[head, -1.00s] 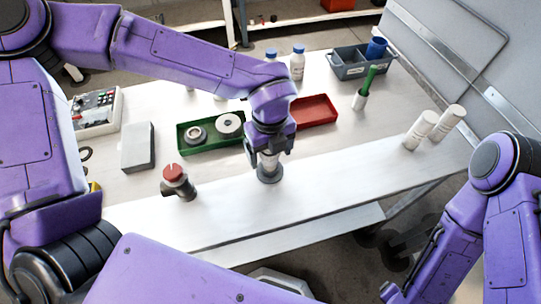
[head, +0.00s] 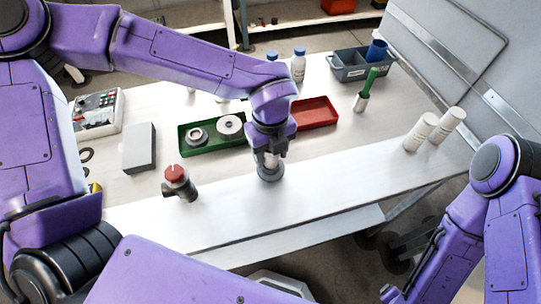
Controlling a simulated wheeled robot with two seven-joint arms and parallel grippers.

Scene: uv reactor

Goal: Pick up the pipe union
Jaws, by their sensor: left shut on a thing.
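My left gripper (head: 268,153) points down over the front part of the white table (head: 225,205). It is shut on a grey, round-based fitting with a pale metal upper part, which looks like the pipe union (head: 270,173). The fitting is upright at the table surface; I cannot tell whether it touches it. The fingers and wrist hide its top. My right arm is at the right edge, and its gripper is out of view.
A red-capped valve (head: 176,183) stands left of the fitting. Behind are a green tray (head: 213,150) with rings and a red tray (head: 318,113). A grey block (head: 139,148) lies left. White cylinders (head: 421,131) stand right. The table between fitting and cylinders is clear.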

